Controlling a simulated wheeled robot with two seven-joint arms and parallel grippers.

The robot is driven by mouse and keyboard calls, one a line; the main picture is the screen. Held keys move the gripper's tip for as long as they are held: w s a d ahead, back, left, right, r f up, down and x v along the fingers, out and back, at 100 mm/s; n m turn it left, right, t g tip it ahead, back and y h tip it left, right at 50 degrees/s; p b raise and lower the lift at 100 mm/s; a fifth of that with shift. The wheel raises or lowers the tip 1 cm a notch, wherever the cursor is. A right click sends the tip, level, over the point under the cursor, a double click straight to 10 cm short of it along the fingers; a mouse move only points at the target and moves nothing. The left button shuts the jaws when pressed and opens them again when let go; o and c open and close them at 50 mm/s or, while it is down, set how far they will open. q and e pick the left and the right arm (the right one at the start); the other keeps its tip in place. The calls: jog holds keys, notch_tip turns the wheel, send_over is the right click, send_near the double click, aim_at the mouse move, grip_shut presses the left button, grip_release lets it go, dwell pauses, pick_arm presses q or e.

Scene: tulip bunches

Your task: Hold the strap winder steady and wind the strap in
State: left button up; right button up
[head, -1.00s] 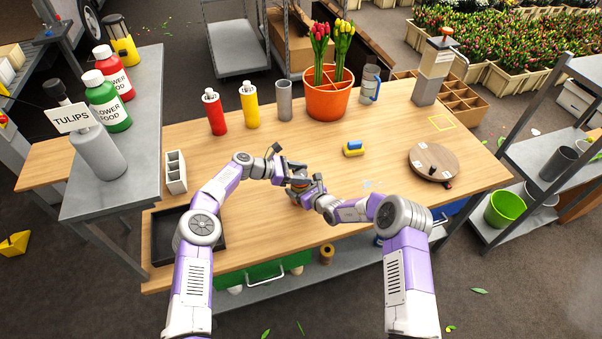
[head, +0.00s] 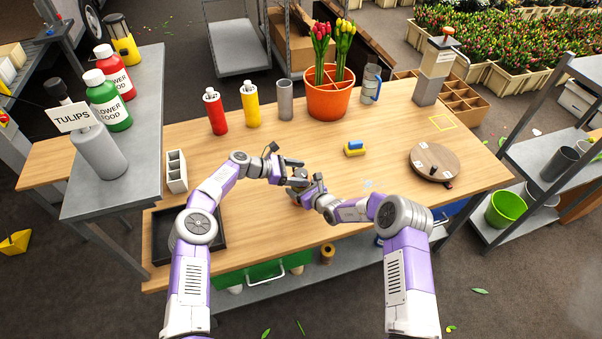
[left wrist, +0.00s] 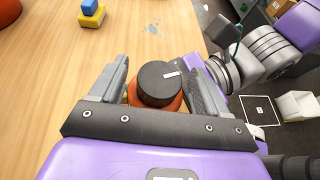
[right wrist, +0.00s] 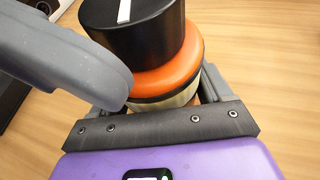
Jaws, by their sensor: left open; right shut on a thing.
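The strap winder shows in the left wrist view as a round black knob (left wrist: 158,83) with a white mark, above an orange body. In the right wrist view the black knob (right wrist: 135,28) sits on an orange ring (right wrist: 170,72) with a cream band below. My right gripper (head: 308,190) is shut on the winder's lower body, which stands upright at the table's front middle. My left gripper (head: 292,170) is open, its fingers on either side of the knob with gaps. The grippers hide most of the winder in the head view. I cannot make out the strap.
A yellow and blue block (head: 355,149) lies behind the grippers. A round wooden turntable (head: 434,160) is to the right. A black tray (head: 215,240) is at the front left. Bottles and an orange tulip pot (head: 328,103) stand at the back.

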pick_arm(q)
jog(key=v, duration=0.6)
jog(key=shift+a, duration=0.25)
jog(key=s+a+f+n+t+h, duration=0.1)
jog(key=s+a+f+n+t, duration=0.2)
jog(key=s+n+t, duration=0.4)
jog(key=shift+m+t, duration=0.6)
jog(key=shift+m, duration=0.3)
jog(key=x, duration=1.2)
jog(key=shift+w+d+r, duration=0.15)
jog(key=shift+w+r, duration=0.05)
jog(key=shift+w, duration=0.3)
jog(key=c, duration=1)
